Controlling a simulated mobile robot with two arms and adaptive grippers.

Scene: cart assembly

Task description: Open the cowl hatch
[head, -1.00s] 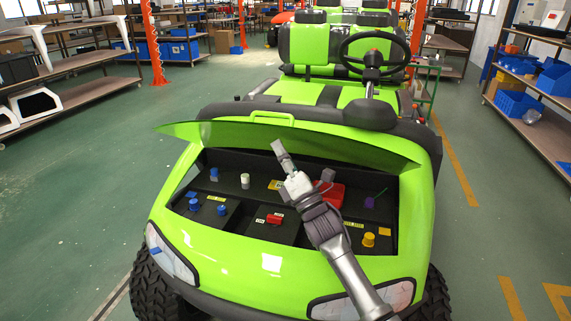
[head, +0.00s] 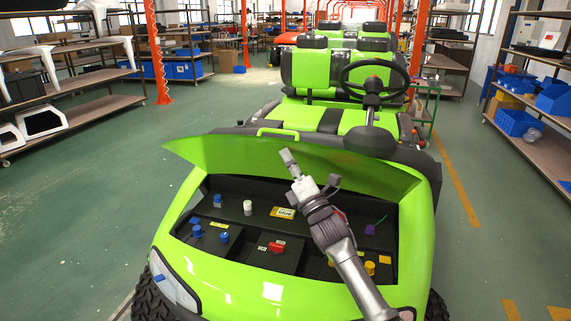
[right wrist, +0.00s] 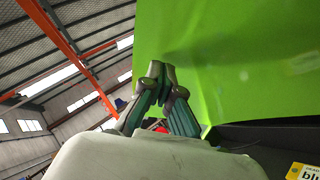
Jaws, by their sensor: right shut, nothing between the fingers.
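The green cowl hatch (head: 228,155) on the cart's front is raised, and the compartment (head: 255,190) under it shows. A green handle (head: 278,132) sits at the hatch's upper edge. My right gripper (head: 288,157) is shut and empty, in front of the hatch's inner face and above the compartment. In the right wrist view its closed fingertips (right wrist: 157,70) are at or very near the green panel (right wrist: 225,60); I cannot tell if they touch. My left gripper is not in view.
The compartment holds blue knobs (head: 197,231), a white knob (head: 248,207), a red block (head: 277,247) and a yellow knob (head: 370,267). The steering wheel (head: 372,75) and seats stand behind. Shelves line both sides, with green floor between.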

